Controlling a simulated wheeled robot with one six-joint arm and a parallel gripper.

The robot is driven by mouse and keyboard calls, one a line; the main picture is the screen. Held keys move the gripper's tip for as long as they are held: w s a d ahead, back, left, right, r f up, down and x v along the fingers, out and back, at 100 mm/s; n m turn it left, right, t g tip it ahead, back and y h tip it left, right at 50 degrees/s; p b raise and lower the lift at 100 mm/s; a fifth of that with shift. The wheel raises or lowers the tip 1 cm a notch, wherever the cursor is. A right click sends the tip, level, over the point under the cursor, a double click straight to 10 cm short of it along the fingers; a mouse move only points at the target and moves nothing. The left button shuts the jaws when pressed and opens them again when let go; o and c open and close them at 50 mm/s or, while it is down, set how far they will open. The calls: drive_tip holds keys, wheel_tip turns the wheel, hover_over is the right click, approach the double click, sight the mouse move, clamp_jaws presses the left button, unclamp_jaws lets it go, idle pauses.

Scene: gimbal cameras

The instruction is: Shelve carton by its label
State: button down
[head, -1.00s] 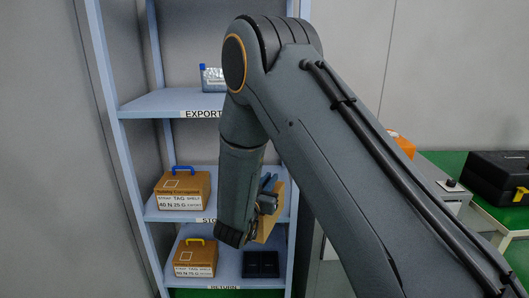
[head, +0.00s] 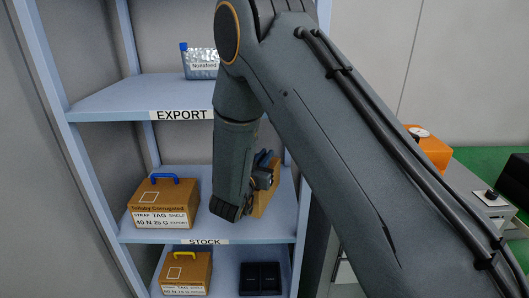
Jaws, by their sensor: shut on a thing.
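My gripper (head: 262,178) is shut on a brown carton (head: 266,201), seen mostly edge-on beside my wrist. Its label faces away or is hidden. It appears at the right part of the STOCK shelf (head: 210,222); whether it touches the shelf I cannot tell. Another brown carton (head: 160,204) with a blue strap handle stands at the left of that shelf, its label reading "STRAP TAG SHELF" and "40 N 25 G EXPORT". A carton with a yellow handle (head: 186,272) stands on the shelf below. The EXPORT shelf (head: 120,98) is above.
A silvery pack with a blue edge (head: 201,64) stands on the EXPORT shelf, partly behind my arm. A black tray (head: 261,277) sits on the bottom shelf. Blue uprights (head: 50,75) bound the rack. An orange device (head: 428,150) and a black case (head: 516,178) are at right.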

drive_tip(key=shift+f+b, duration=2.3)
drive_tip(key=shift+f, duration=1.55)
drive_tip(key=c, duration=1.7)
unclamp_jaws()
drive_tip(key=shift+s+f, duration=0.1)
